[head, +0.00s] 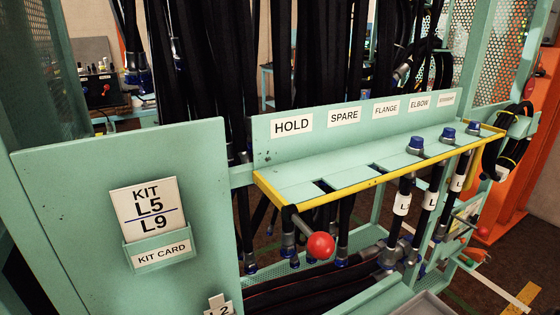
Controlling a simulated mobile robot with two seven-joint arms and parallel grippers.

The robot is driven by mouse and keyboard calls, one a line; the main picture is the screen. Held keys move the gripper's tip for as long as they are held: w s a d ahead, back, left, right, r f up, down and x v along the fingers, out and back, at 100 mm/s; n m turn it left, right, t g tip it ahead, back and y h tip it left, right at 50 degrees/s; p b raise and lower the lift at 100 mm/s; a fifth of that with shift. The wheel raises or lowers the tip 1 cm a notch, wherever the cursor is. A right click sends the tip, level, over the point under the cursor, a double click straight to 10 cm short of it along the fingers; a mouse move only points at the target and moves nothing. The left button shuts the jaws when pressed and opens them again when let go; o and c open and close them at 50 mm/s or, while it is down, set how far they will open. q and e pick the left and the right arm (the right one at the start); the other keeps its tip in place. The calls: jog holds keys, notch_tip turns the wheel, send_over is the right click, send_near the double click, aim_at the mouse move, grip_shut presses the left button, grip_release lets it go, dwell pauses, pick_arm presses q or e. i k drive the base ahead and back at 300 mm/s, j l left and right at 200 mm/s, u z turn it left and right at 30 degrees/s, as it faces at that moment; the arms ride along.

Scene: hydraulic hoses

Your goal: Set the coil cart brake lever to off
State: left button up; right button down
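A lever with a red ball knob (320,245) sticks out toward me below the yellow-edged shelf of the green cart, near the picture's middle. Its metal rod runs up and left to the shelf's underside. A second, smaller red knob (483,233) shows farther back at the right. No brake or off marking is readable, so I cannot tell which is the brake lever or its setting. Neither of my grippers is in view.
The shelf (310,178) carries labels including HOLD and SPARE. Capped black hoses (403,196) hang through its right slots. A green panel (75,200) with a KIT L5 L9 card (149,208) stands at left. An orange post (515,190) is at right.

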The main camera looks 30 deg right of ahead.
aim_at(482, 232)
jog(key=z, duration=2.55)
jog(key=i+l, duration=0.4)
jog(key=l, duration=0.25)
jog(key=i+l+u, duration=0.1)
jog(key=i+l, duration=0.1)
jog(key=l, duration=0.1)
